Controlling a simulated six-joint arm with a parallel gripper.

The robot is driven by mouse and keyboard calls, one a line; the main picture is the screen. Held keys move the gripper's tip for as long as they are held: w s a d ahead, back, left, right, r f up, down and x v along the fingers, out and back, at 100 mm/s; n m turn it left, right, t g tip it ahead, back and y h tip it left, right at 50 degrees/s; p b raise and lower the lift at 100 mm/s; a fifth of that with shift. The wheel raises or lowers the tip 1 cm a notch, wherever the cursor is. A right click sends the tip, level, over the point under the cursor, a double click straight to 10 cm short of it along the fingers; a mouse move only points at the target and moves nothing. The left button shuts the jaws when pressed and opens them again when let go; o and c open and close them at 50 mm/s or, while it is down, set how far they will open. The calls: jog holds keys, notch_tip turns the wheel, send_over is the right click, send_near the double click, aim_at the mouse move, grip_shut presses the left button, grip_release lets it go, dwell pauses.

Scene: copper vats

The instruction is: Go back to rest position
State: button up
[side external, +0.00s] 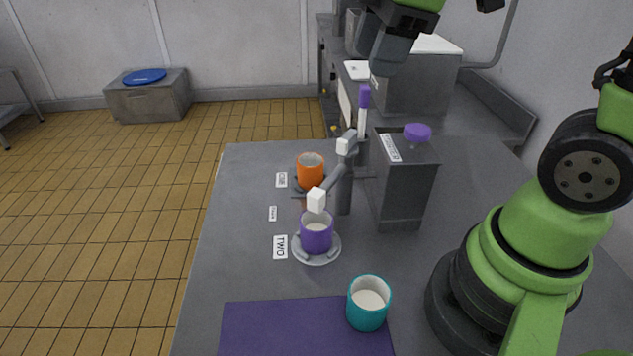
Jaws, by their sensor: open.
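My gripper (380,52) is at the top of the side view, at the end of my green and black arm. Its grey fingers hang apart and look empty, high above the table and away from the cups. Part of my wrist is cut off by the top edge.
On the grey table (235,215), an orange cup (311,173) and a purple cup (316,238) stand by a grey post (344,190) with white cubes. A grey box (408,190) stands right of the post.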

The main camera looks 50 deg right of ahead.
jog(key=s+a+r+m+t+y, duration=0.1)
jog(key=s+a+m+t, duration=0.2)
jog(key=s+m, duration=0.6)
jog(key=shift+r+m+t, duration=0.2)
jog(key=shift+m+t, duration=0.4)
jog(key=shift+m, duration=2.4)
